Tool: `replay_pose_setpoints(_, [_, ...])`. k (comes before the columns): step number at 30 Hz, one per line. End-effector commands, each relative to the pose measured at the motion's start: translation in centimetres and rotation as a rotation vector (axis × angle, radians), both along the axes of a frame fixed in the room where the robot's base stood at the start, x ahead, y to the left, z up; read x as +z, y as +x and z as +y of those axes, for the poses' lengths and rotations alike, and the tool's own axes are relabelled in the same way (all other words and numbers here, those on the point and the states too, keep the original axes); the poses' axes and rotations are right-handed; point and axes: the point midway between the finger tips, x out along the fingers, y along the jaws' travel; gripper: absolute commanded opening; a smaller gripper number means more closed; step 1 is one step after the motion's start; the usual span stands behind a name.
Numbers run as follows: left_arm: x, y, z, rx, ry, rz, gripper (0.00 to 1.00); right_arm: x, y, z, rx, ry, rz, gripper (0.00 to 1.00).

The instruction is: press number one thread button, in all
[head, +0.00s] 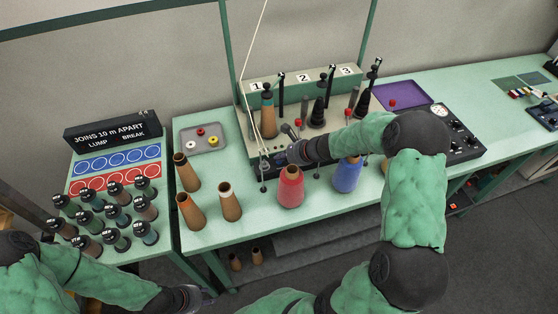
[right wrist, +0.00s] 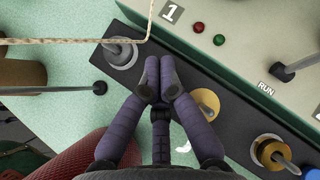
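No thread label is readable. My right gripper (right wrist: 160,72) has its fingertips together, with nothing seen between them, over the dark front strip and below the buttons. In the head view my right gripper (head: 293,152) is at the front of station 1. My left gripper (head: 192,296) is low at the left, its fingers unclear.
A red cone (head: 291,187) and a blue cone (head: 347,175) stand in front of the machine. Several brown cones (head: 230,202) stand to the left. A cream yarn (right wrist: 70,41) runs near my right fingers. A grey tray (head: 201,139) lies behind the brown cones.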

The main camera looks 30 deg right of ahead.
Motion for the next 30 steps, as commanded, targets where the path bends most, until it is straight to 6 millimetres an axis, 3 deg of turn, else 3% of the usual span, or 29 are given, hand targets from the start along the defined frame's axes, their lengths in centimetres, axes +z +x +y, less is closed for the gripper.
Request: replay_pose_setpoints(30, [1.9,0.0,0.0,0.0,0.0,0.0,0.4,2.3,0.0,0.0,0.0,0.0,0.0,0.0])
